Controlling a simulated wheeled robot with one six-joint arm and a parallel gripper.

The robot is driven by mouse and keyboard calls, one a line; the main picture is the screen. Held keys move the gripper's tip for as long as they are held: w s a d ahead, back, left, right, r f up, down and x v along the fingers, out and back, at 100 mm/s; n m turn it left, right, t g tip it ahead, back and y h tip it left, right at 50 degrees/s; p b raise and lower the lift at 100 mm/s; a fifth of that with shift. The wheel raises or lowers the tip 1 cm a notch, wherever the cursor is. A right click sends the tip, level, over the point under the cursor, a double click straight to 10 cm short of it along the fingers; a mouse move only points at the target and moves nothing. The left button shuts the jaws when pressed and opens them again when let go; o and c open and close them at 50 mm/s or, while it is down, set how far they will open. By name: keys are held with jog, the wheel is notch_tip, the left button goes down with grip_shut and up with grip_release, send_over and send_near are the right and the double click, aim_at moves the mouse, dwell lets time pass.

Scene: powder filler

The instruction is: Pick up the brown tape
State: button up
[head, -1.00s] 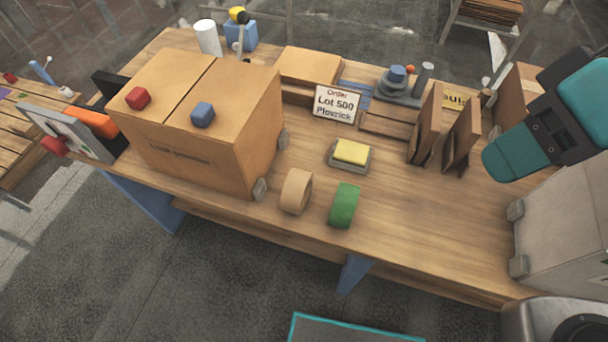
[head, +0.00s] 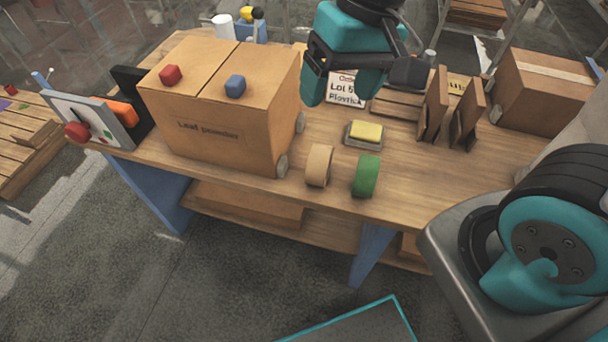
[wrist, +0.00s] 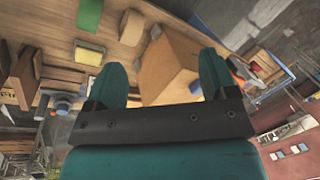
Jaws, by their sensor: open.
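The brown tape (head: 319,165), a tan roll, stands on its rim near the front edge of the wooden table, just left of a green roll (head: 366,176). In the wrist view the brown tape (wrist: 131,27) is at the top, beyond the left finger. My gripper (head: 341,88) is open and empty, above the back part of the table, right of the large carton. Its two teal fingers show spread apart in the wrist view (wrist: 162,72), with the carton between and beyond them.
A large carton (head: 225,140) with a red and a blue block on top stands left of the tape. A yellow sponge-like block (head: 367,131) on a grey tray lies behind. Upright brown boards (head: 434,105) and another box (head: 545,95) stand right. The front right tabletop is clear.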

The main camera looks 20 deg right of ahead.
aim_at(324, 151)
jog(key=w+d+f+m+h+b, duration=0.2)
jog(key=w+d+f+m+b, duration=0.15)
jog(key=w+f+m, duration=0.6)
jog(key=shift+n+h, duration=0.3)
jog(key=shift+n, duration=0.25)
jog(key=f, duration=0.9)
jog(key=f+p, duration=0.1)
jog(key=f, duration=0.4)
jog(key=shift+w, duration=0.4)
jog(key=shift+w+a+f+p, duration=0.15)
jog(key=shift+f+p, duration=0.15)
jog(key=shift+f, duration=1.15)
jog(key=shift+w+a+f+p, duration=0.15)
jog(key=shift+f+p, duration=0.15)
jog(key=shift+f, duration=1.1)
jog(key=shift+d, duration=0.1)
jog(key=c, duration=1.1)
jog(key=shift+r, duration=0.1)
notch_tip(324, 151, up, 20)
jog(key=shift+f+b, duration=0.1)
jog(key=shift+b, duration=0.45)
